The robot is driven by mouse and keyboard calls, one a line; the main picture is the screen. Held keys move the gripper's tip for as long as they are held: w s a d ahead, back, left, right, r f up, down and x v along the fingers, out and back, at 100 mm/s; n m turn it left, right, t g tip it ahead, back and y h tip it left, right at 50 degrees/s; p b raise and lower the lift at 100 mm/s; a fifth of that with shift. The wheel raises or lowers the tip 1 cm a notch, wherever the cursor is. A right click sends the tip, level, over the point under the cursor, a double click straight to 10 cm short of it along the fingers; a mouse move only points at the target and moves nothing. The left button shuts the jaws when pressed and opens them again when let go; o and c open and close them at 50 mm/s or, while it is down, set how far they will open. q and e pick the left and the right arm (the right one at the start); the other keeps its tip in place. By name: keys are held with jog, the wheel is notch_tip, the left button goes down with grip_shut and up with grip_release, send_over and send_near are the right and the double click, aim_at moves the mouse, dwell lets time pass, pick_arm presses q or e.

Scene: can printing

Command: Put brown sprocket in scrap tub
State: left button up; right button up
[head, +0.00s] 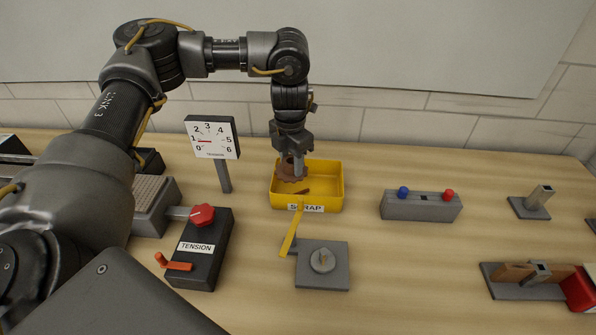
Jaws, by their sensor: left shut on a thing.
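The yellow scrap tub (333,187) stands near the middle of the table, with its SCRAP label facing me. My left gripper (292,170) points down over the left part of the tub and is shut on the brown sprocket (287,173). The sprocket is held at the tub's opening near its back left side; I cannot tell how far inside the rim it is. A small brown piece shows on the tub's floor below it. My right gripper is out of view.
A tension box (199,262) with red knob and orange lever stands front left. A dial gauge (212,138) stands behind it. A grey plate with a round post (322,265) and a yellow lever (289,238) lie before the tub. A two-button box (420,206) stands right.

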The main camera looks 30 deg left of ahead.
pick_arm(q)
jog(key=w+f, duration=0.2)
jog(key=f, duration=0.1)
jog(key=w+f, duration=0.1)
jog(key=shift+w+a+f, duration=0.2)
jog(key=shift+a+f, duration=0.05)
jog(key=shift+w+f+p, duration=0.15)
jog(key=shift+f+p, duration=0.15)
jog(key=shift+p, duration=0.1)
notch_tip(320, 180, down, 2)
jog(key=shift+f+p, duration=0.1)
jog(key=shift+p, duration=0.65)
jog(key=shift+f, duration=0.3)
jog(key=shift+f+b, duration=0.3)
jog(key=shift+f, duration=0.15)
jog(key=o, duration=1)
jog(key=shift+o, duration=0.2)
